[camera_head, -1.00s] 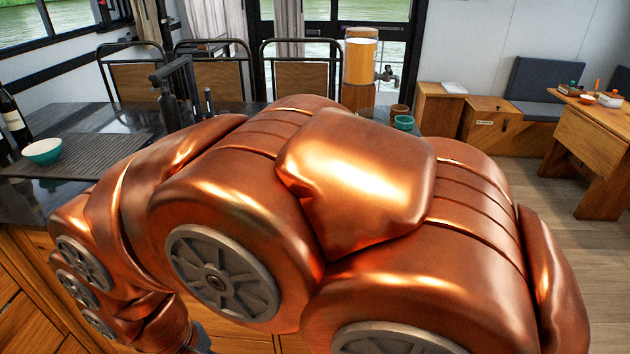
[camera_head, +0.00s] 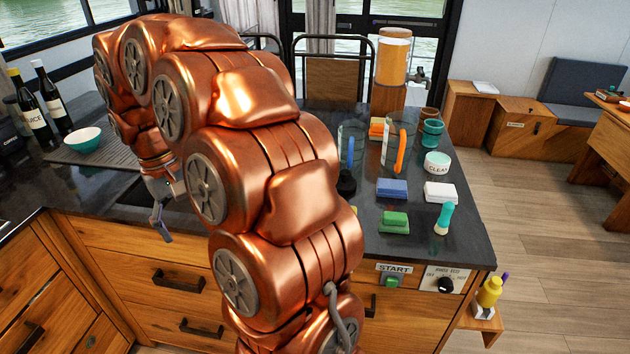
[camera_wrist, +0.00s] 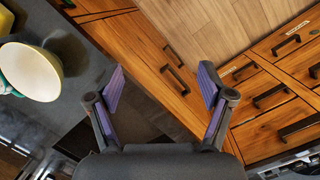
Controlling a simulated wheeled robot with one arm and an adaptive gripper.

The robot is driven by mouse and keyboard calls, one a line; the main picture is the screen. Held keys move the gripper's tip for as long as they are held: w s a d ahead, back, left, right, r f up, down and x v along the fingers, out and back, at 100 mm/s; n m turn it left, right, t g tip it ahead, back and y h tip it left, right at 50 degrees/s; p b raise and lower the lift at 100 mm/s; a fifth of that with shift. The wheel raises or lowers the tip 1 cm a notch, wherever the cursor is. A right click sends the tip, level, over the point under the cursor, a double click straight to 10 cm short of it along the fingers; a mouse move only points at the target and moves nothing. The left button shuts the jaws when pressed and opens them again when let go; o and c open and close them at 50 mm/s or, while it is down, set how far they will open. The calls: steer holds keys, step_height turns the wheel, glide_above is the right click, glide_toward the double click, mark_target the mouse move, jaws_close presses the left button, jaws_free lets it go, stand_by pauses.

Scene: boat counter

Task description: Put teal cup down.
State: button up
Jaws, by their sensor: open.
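A teal cup (camera_head: 432,130) stands upright at the far right part of the dark counter in the head view, close to a brown cup (camera_head: 428,114). My gripper (camera_head: 162,218) hangs in front of the counter's left part, above the drawer fronts, far to the left of the cup. In the wrist view its two fingers (camera_wrist: 162,88) are spread apart with nothing between them, over drawers and floor. I cannot make out the teal cup in the wrist view.
A teal bowl (camera_head: 84,139) sits on a ribbed mat at left, near two bottles (camera_head: 50,95). Sponges (camera_head: 392,188), a "CLEAN" jar (camera_head: 437,163), a teal-handled brush (camera_head: 444,218) and glass containers (camera_head: 398,140) crowd the right counter. A bowl (camera_wrist: 30,72) shows in the wrist view.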

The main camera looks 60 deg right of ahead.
steer(key=w+d+f+m+p, duration=0.1)
steer(key=d+m, duration=0.1)
steer(key=d, duration=0.6)
steer(key=w+d+m+g+p, duration=0.1)
steer(key=w+d+m, duration=0.15)
steer(key=d, duration=0.65)
steer(key=w+d+f+m+p, duration=0.1)
steer(key=d+m, duration=0.1)
steer(key=d, duration=0.6)
steer(key=shift+s+d+f+m+g, duration=0.15)
steer(key=shift+s+d+f+m, duration=0.65)
steer(key=shift+d, duration=0.8)
steer(key=shift+s+d+f+m+g, duration=0.1)
steer(key=shift+s+d+f+m, duration=0.35)
steer(key=shift+s+d, duration=0.9)
steer(key=shift+s+d+f+m+g, duration=0.15)
steer(key=shift+s+d+f+m, duration=0.5)
steer(key=shift+d, duration=1.15)
steer(key=shift+b+x, duration=0.4)
steer(key=shift+x, duration=0.35)
steer(key=shift+s+f, duration=0.3)
steer(key=shift+f, duration=0.05)
steer(key=shift+p+x, duration=0.7)
steer(key=shift+x, duration=0.85)
steer(key=shift+c, duration=0.4)
jaws_close()
